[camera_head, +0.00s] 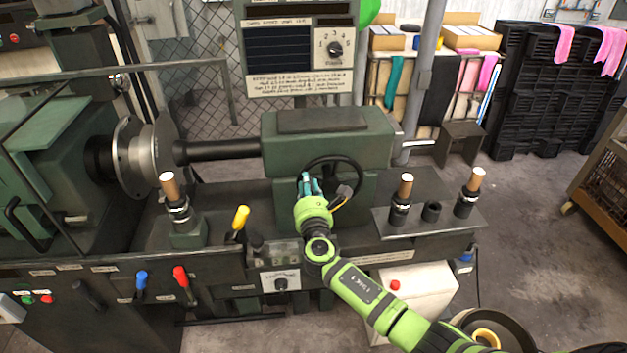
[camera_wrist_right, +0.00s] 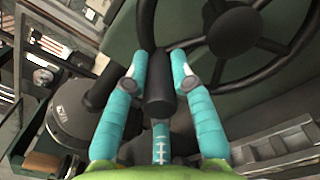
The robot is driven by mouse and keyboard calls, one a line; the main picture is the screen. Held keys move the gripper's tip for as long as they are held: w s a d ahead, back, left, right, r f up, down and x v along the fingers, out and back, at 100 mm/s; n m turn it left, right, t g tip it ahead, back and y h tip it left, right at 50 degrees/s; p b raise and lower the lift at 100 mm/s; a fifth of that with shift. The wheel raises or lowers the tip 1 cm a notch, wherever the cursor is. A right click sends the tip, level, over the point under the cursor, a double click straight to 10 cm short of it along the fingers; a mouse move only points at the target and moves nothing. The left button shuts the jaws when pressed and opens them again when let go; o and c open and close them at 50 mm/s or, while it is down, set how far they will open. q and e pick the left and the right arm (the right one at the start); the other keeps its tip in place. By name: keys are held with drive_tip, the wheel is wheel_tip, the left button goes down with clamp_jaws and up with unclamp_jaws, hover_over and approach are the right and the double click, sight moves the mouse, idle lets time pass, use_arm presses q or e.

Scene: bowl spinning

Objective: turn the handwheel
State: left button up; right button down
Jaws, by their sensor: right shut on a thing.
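The handwheel (camera_head: 334,158) is a dark spoked ring on the front of the green machine housing, right of centre in the head view. In the right wrist view its hub (camera_wrist_right: 234,34) and spokes fill the upper right. My right gripper (camera_head: 311,184) is at the wheel's left side. In the right wrist view its teal fingers (camera_wrist_right: 163,66) stand on either side of the wheel's black cylindrical handle (camera_wrist_right: 159,92), shut on it. My left gripper is in neither view.
A plate with upright wooden-topped posts (camera_head: 405,190) stands right of the wheel. A yellow-handled lever (camera_head: 240,218) is to its left. Blue (camera_head: 141,280) and red (camera_head: 181,276) levers sit lower left. A control panel (camera_head: 300,50) rises behind. Floor at the right is open.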

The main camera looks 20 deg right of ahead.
drive_tip(key=shift+s+a+f+n, duration=0.1)
drive_tip(key=shift+a+f+n, duration=0.15)
drive_tip(key=shift+f+n, duration=1.4)
drive_tip(key=shift+s+a+f+n, duration=0.1)
drive_tip(key=shift+a+f+n, duration=0.1)
drive_tip(key=shift+f+n, duration=1.45)
drive_tip(key=shift+r+n, duration=0.5)
drive_tip(key=c, duration=1.1)
unclamp_jaws()
drive_tip(key=shift+o, duration=0.3)
drive_tip(key=shift+w, duration=0.3)
drive_tip(key=shift+r, duration=0.1)
drive_tip(key=v, duration=1.2)
